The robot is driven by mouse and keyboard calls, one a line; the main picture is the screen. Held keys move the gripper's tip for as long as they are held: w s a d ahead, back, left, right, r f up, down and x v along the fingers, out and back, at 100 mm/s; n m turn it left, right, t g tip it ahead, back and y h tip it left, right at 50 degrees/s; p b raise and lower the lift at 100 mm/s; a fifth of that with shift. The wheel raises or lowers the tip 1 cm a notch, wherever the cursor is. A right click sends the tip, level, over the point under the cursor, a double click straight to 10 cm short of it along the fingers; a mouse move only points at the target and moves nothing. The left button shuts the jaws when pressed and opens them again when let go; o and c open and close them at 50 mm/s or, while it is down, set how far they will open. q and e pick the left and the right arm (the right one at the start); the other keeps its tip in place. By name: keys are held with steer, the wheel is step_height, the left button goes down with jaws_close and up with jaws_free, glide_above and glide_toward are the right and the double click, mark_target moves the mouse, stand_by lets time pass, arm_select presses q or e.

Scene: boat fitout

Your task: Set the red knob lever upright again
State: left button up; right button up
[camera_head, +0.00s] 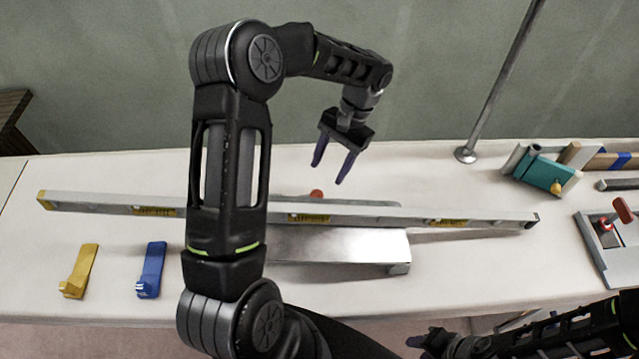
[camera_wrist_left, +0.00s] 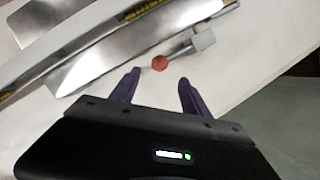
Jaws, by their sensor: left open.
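The red knob (camera_head: 316,194) shows just behind the long spirit level in the head view, with its lever hidden there. In the left wrist view the knob (camera_wrist_left: 159,63) sits at the end of a thin metal rod (camera_wrist_left: 180,52) that runs to a small grey block (camera_wrist_left: 204,40). The rod looks tilted over, but its exact angle is unclear. My left gripper (camera_head: 328,174) is open and empty, pointing down above the knob. In the left wrist view the knob appears just beyond the gap between its fingertips (camera_wrist_left: 160,76). My right gripper (camera_head: 418,342) is low at the bottom edge, its jaws unclear.
A long spirit level (camera_head: 380,215) lies across a metal plate (camera_head: 340,245). A yellow piece (camera_head: 80,270) and a blue piece (camera_head: 151,270) lie at left. A red-handled clamp (camera_head: 622,210), a teal block (camera_head: 540,173) and a metal pole (camera_head: 500,75) stand at right.

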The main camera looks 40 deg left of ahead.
arm_select(q)
steer(key=p+x, duration=0.1)
steer(key=x, duration=0.7)
steer(key=shift+w+p, duration=0.1)
steer(key=shift+p, duration=0.2)
steer(key=shift+c, duration=0.3)
jaws_close()
stand_by(0.9)
